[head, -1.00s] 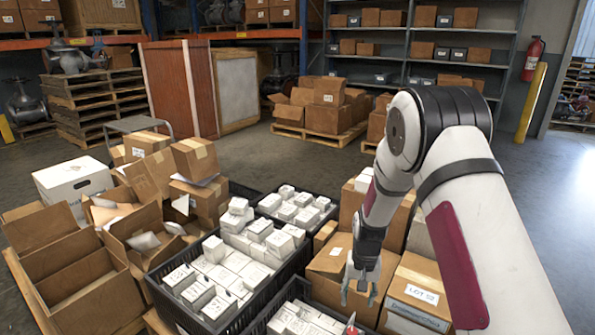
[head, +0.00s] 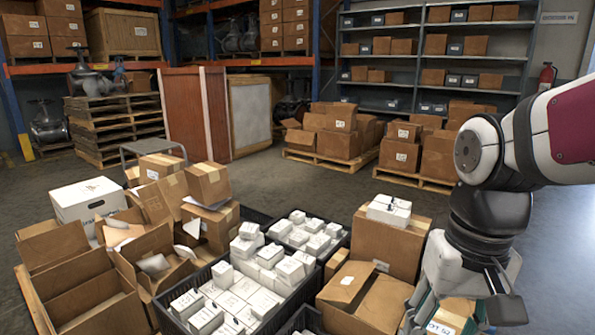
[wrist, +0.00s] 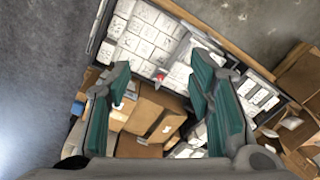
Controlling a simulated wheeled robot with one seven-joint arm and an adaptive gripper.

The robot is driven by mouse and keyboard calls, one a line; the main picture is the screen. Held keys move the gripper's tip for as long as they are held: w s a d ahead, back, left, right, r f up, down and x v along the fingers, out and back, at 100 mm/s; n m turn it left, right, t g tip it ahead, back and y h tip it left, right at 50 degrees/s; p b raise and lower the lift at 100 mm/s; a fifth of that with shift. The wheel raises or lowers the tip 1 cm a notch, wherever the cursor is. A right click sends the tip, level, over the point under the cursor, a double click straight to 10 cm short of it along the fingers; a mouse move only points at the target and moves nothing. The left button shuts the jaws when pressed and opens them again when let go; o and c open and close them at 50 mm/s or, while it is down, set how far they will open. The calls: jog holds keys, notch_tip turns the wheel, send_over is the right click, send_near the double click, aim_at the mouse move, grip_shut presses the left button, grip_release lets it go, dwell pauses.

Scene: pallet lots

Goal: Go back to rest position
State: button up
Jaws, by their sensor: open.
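My gripper (head: 452,312) is at the lower right of the head view, above the cardboard boxes and partly cut off by the bottom edge. In the wrist view its two teal-padded fingers (wrist: 160,85) stand wide apart with nothing held between them. Below them lie open cardboard boxes (wrist: 146,112) and a black crate of white cartons (wrist: 140,40). A small red spot (wrist: 160,77) shows among the cartons; I cannot tell what it is. My arm reaches in from the right edge of the head view, bent at the elbow.
Black crates (head: 205,275) of white cartons stand front centre. Open cardboard boxes (head: 90,290) crowd the left. A tall box (head: 385,240) with white cartons on top stands beside my gripper. Loaded pallets (head: 335,160) and shelving (head: 430,60) are behind. Grey floor is clear between.

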jog(key=s, duration=1.5)
notch_tip(320, 180, up, 35)
jog(key=d+n+t+p, duration=0.1)
jog(key=t+p, duration=0.3)
jog(key=p, duration=2.8)
jog(key=shift+f, duration=0.2)
jog(key=shift+a, duration=0.1)
